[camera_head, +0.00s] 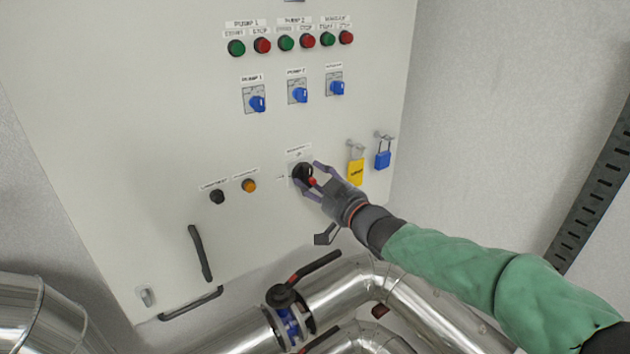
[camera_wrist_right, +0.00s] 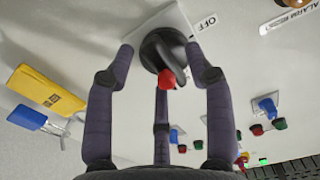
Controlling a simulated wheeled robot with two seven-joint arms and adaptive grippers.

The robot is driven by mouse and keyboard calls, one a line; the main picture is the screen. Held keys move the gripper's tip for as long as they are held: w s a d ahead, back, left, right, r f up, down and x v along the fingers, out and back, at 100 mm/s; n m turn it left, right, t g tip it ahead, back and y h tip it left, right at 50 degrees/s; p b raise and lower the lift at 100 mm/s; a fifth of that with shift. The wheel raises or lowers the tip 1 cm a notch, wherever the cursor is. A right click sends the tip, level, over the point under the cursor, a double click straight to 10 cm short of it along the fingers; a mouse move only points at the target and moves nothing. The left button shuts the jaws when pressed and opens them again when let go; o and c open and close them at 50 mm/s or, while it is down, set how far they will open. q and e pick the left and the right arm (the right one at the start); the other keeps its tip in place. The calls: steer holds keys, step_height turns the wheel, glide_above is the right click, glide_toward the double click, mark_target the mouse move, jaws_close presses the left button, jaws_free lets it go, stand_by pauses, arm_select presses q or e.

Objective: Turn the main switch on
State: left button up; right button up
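The main switch (camera_head: 301,172) is a black rotary knob with a red-tipped handle on a light square plate, low on the grey cabinet front. In the right wrist view the switch (camera_wrist_right: 163,52) shows close up, with an "OFF" label beside its plate. My right gripper (camera_head: 309,174) is at the switch, its fingers spread around the knob. In the wrist view two fingertips of the gripper (camera_wrist_right: 160,50) flank the dial and the third finger is behind the red tip. Whether they touch the knob is unclear. My left gripper is out of view.
A yellow padlock (camera_head: 356,172) and a blue padlock (camera_head: 382,159) hang right of the switch. An orange lamp (camera_head: 249,186) and a black button (camera_head: 217,197) are to its left. Blue selector switches (camera_head: 298,95) sit above. Shiny pipes (camera_head: 345,290) with a valve run below.

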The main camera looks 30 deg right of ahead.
steer(key=shift+s+r, duration=0.1)
steer(key=s, duration=1.2)
steer(key=shift+d, duration=0.45)
steer(key=shift+w, duration=0.1)
steer(key=w+a+f+m+g+b, duration=0.1)
steer(key=w+f+g+b, duration=0.2)
steer(key=f, duration=0.8)
steer(key=w+a+f+m+b, duration=0.1)
steer(key=w+f+b, duration=0.3)
steer(key=f, duration=0.8)
steer(key=a+f+m+g+y+b, duration=0.1)
steer(key=a+f+g+b, duration=0.2)
steer(key=f, duration=0.9)
steer(key=a+f+m+g+y+b, duration=0.15)
steer(key=a+f, duration=0.25)
steer(key=f, duration=0.8)
steer(key=s+a+f+g+b, duration=0.2)
steer(key=s+a+f, duration=0.3)
steer(key=f, duration=0.6)
steer(key=s+a+f+n+g+b, duration=0.1)
steer(key=s+a+f+g+b, duration=0.2)
steer(key=s+f, duration=0.5)
steer(key=s+a+f+g+b, duration=0.3)
steer(key=s+a+f+g, duration=0.2)
steer(key=f, duration=0.9)
steer(key=shift+s+a, duration=0.85)
steer(key=shift+a, duration=0.3)
steer(key=shift+n, duration=0.25)
